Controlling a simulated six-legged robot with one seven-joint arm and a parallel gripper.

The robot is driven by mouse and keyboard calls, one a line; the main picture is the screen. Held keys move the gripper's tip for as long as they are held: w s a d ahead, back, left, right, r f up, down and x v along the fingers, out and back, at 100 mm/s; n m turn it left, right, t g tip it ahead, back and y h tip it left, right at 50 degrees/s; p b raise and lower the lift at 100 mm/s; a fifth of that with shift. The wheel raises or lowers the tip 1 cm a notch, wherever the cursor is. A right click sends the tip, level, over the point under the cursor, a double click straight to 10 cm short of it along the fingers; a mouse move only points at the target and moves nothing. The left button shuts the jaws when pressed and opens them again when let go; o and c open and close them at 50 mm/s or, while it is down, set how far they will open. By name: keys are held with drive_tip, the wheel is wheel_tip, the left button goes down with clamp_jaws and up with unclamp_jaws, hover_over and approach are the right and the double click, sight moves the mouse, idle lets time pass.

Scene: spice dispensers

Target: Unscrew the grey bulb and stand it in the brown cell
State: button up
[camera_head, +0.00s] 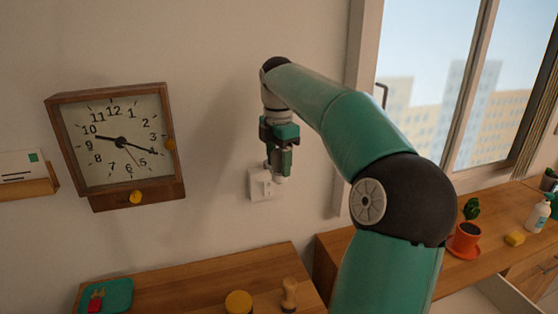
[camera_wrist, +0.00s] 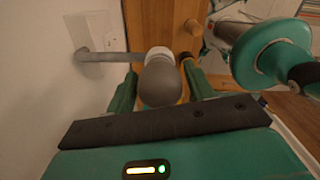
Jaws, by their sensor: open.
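The grey bulb (camera_wrist: 160,84) shows in the wrist view, its rounded end towards the camera and a white collar (camera_wrist: 159,54) at its far end. A grey bracket arm (camera_wrist: 108,57) runs from a white wall plate (camera_wrist: 92,32) to the collar. My gripper (camera_wrist: 160,70) is open, one green finger on each side of the bulb, with gaps visible. In the head view my gripper (camera_head: 278,165) points down in front of the wall plate (camera_head: 261,185); the bulb is mostly hidden there. I cannot make out the brown cell in either view.
A wooden clock (camera_head: 115,145) hangs left of my gripper. Below is a wooden top (camera_head: 200,285) with a teal tray (camera_head: 115,294), a yellow round lid (camera_head: 238,302) and a small wooden piece (camera_head: 289,294). A red pot (camera_head: 465,240) stands right.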

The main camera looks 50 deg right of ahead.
drive_tip(key=m, duration=0.9)
drive_tip(key=shift+d+m, duration=0.1)
drive_tip(key=shift+m, duration=0.3)
drive_tip(key=c, duration=0.8)
drive_tip(key=n, duration=0.4)
drive_tip(key=shift+n, duration=0.3)
drive_tip(key=n, duration=0.4)
drive_tip(key=shift+n, duration=0.4)
